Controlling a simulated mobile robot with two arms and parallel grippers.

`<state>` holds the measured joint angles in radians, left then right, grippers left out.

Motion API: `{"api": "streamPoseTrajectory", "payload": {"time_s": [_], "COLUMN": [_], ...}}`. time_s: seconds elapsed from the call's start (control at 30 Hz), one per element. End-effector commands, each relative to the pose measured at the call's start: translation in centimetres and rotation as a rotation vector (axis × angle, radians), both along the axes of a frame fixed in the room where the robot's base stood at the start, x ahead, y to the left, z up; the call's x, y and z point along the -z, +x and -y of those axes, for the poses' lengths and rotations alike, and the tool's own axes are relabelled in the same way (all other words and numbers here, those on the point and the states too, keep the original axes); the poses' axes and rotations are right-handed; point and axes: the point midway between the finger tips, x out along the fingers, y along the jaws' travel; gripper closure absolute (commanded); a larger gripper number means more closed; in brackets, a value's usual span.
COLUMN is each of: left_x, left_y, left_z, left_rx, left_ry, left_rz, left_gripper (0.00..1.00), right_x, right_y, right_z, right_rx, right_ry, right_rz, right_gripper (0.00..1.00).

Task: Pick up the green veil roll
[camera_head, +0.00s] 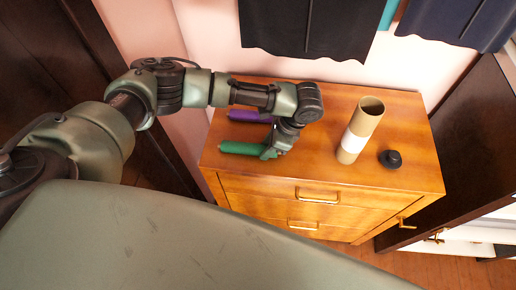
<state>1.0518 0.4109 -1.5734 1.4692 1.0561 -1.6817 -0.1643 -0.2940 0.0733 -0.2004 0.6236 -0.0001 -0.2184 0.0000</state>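The green veil roll (238,148) lies on its side near the front left edge of the wooden dresser top. My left arm reaches in from the left, over the dresser. Its gripper (270,151) points down at the right end of the green roll and hides that end. The fingertips are at the roll or very close to it. I cannot tell whether they are closed on it. A purple roll (243,115) lies just behind the green one, its right end hidden by my arm. My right gripper is not in view.
The wooden dresser (330,183) also bears an upright cardboard tube (366,118) with a white band and a small black knob-like object (391,158), both right of my gripper. Dark garments (312,25) hang on the wall behind. Bare top lies between gripper and tube.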

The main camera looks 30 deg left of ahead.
Motion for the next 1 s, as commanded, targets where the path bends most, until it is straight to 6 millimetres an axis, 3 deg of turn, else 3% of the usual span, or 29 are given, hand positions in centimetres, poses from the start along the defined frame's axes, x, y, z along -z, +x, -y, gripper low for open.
{"api": "streamPoseTrajectory", "payload": {"time_s": [0.07,0.37,0.57,0.77,1.0], "left_x": [0.0,-0.1,-1.6,-5.6,-13.2], "left_y": [0.0,0.0,0.0,0.1,0.2], "left_z": [0.0,0.0,0.1,0.1,0.0], "left_rx": [0.0,0.0,0.0,0.001,0.001], "left_ry": [0.0,0.0,-0.001,-0.001,0.001], "left_rz": [0.0,0.0,0.001,0.006,0.008], "left_gripper": [1.0,1.0,1.0,1.0,1.0], "right_x": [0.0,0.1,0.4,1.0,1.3], "right_y": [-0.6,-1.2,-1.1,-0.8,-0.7], "right_z": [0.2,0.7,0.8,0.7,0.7], "right_rx": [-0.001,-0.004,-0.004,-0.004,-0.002], "right_ry": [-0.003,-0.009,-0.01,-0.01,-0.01], "right_rz": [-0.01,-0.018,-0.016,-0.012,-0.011], "right_gripper": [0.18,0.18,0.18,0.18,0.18]}}
